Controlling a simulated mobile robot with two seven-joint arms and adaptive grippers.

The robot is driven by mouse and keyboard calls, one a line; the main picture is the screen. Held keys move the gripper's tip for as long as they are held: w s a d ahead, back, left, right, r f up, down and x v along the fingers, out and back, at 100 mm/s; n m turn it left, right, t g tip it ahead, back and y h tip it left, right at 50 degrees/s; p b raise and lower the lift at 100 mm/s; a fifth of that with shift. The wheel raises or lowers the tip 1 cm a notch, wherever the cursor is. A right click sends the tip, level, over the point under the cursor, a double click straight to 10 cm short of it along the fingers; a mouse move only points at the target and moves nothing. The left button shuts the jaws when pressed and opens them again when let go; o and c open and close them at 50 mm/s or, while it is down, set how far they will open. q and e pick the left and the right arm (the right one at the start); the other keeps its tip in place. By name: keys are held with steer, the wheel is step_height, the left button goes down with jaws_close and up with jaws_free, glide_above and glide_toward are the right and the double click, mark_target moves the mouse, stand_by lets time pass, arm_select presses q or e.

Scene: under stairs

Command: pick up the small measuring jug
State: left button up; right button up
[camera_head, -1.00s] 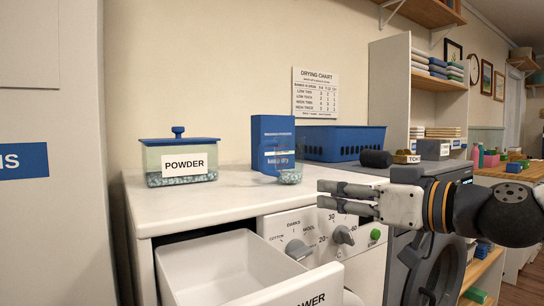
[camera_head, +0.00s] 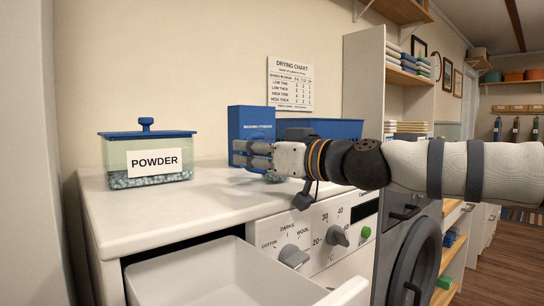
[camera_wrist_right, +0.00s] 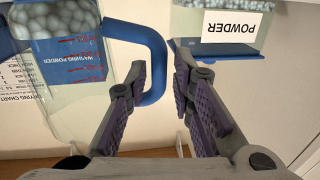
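The small measuring jug (camera_head: 275,178) stands on the white worktop in the head view, mostly hidden behind my right gripper (camera_head: 238,154). In the right wrist view the clear jug (camera_wrist_right: 85,85) is at the left, with pale pellets in it, red markings and a blue handle (camera_wrist_right: 157,60). My right gripper (camera_wrist_right: 160,95) is open there. The handle's grip shows between its two fingers; I cannot tell whether either finger touches it. My left gripper is not in view.
A lidded powder box (camera_head: 150,160) stands on the worktop (camera_head: 150,210) at the left. A blue washing powder carton (camera_head: 251,122) and a blue basket (camera_head: 335,128) stand behind my gripper. An open white drawer (camera_head: 225,275) juts out below.

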steer(key=shift+w+a+f, duration=0.1)
steer(key=shift+w+a, duration=0.05)
steer(key=shift+w, duration=0.05)
steer(key=shift+c, duration=0.4)
jaws_close()
